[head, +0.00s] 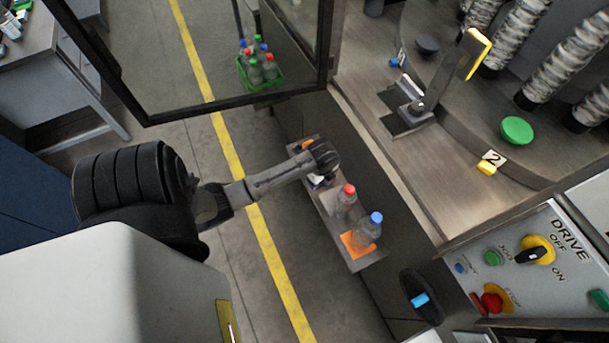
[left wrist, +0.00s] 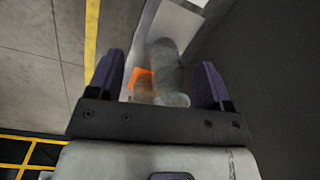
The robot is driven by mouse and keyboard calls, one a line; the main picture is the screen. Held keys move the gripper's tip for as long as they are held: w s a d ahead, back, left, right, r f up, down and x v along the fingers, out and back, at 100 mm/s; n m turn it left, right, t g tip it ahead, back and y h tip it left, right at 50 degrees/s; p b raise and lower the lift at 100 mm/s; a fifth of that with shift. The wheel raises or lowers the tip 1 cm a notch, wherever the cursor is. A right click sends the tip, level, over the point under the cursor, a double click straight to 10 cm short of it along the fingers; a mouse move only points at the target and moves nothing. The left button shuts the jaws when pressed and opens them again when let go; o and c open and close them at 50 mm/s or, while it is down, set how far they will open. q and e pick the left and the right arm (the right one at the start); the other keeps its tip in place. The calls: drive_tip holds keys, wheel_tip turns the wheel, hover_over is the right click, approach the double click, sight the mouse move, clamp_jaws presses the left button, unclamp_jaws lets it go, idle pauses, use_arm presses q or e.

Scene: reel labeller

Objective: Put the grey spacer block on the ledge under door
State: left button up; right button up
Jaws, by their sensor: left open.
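The ledge (head: 372,258) is a narrow grey shelf along the machine's side, with orange patches on it. My left arm reaches over its far end, and the gripper (head: 321,160) is above that part; its fingers are hard to make out there. In the left wrist view the gripper (left wrist: 158,82) is open, with dark fingers either side of a grey rounded object (left wrist: 168,75) beside an orange patch (left wrist: 139,80). I cannot tell whether the fingers touch it. I cannot identify the grey spacer block for certain. My right gripper is not in view.
A red-capped bottle (head: 346,203) and a blue-capped bottle (head: 368,230) stand on the ledge's near half. The open glazed door (head: 225,105) hangs at upper left. The control panel (head: 545,260) is at lower right. The floor left of the ledge is clear.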

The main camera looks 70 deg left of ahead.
use_arm(q)
drive_tip(key=s+d+r+n+t, duration=0.1)
drive_tip(key=s+d+r+n, duration=0.4)
drive_tip(key=d, duration=0.5)
drive_tip(key=s+d+r+n+t, duration=0.2)
drive_tip(key=s+d+r+n, duration=0.3)
drive_tip(key=s+d+n, duration=0.2)
drive_tip(key=s+d, duration=0.2)
drive_tip(key=d, duration=0.1)
drive_tip(key=shift+r+h, duration=0.35)
drive_tip(key=shift+h, duration=0.05)
drive_tip(key=shift+w+r, duration=0.1)
drive_tip(key=shift+r, duration=0.05)
